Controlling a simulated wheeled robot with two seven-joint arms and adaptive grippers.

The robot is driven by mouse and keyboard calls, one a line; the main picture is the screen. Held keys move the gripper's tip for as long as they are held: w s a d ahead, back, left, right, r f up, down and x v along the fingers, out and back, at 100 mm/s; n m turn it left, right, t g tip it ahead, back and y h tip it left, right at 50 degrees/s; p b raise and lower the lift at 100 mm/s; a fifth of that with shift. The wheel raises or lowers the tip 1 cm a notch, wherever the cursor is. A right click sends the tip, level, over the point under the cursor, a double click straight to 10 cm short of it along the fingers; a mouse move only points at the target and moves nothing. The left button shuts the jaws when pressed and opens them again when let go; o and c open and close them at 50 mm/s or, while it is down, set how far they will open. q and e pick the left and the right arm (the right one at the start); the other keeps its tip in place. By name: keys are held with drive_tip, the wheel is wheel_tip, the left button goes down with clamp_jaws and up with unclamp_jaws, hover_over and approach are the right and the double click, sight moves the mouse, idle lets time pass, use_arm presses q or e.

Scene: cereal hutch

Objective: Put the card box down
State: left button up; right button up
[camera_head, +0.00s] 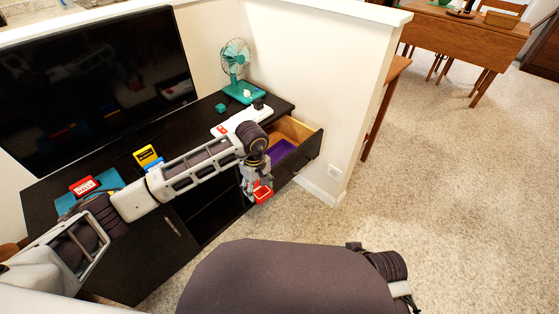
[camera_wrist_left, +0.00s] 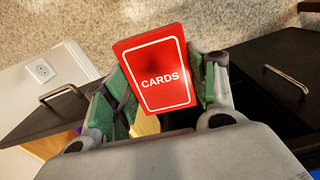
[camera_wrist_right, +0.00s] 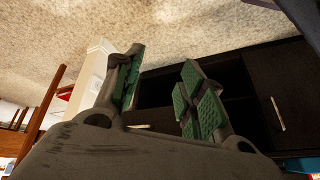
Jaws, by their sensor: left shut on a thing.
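The card box (camera_wrist_left: 160,75) is red with a white outline and the word CARDS. My left gripper (camera_head: 257,183) is shut on it, with green finger pads on both sides in the left wrist view. In the head view the card box (camera_head: 263,194) hangs in the air in front of the black cabinet, just below and in front of the open drawer (camera_head: 314,146). My right gripper (camera_wrist_right: 162,75) is open and empty in the right wrist view, and its fingers are not seen in the head view.
A purple thing (camera_head: 282,152) lies in the drawer. The cabinet top holds a television (camera_head: 95,85), a teal fan (camera_head: 237,70), a white strip (camera_head: 240,123), a yellow box (camera_head: 147,156) and a red box (camera_head: 84,186). A white wall (camera_head: 320,80) borders the drawer; carpet lies clear in front.

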use_arm(q)
drive_tip(key=n, duration=0.2)
drive_tip(key=r+n, duration=0.1)
drive_tip(key=shift+w+a+n, duration=0.3)
drive_tip(key=n, duration=0.2)
drive_tip(key=shift+w+a+r+n, duration=0.1)
drive_tip(key=shift+a+r+n, duration=0.1)
drive_tip(key=shift+n, duration=0.1)
drive_tip(key=n, duration=0.2)
drive_tip(key=a+n, duration=0.1)
drive_tip(key=n, duration=0.1)
drive_tip(key=shift+w+r+n, duration=0.15)
drive_tip(key=shift+r+n, duration=0.05)
drive_tip(key=shift+n, duration=0.2)
drive_tip(key=n, duration=0.4)
drive_tip(key=shift+a, duration=0.25)
drive_tip(key=n, duration=0.4)
drive_tip(key=shift+a, duration=0.25)
drive_tip(key=shift+n, duration=1.4)
use_arm(e)
drive_tip(key=s, duration=0.1)
drive_tip(key=s+d+g, duration=0.1)
drive_tip(key=s+f+h, duration=0.1)
drive_tip(key=shift+d+g, duration=0.3)
drive_tip(key=shift+g, duration=0.1)
use_arm(q)
drive_tip(key=shift+w, duration=0.15)
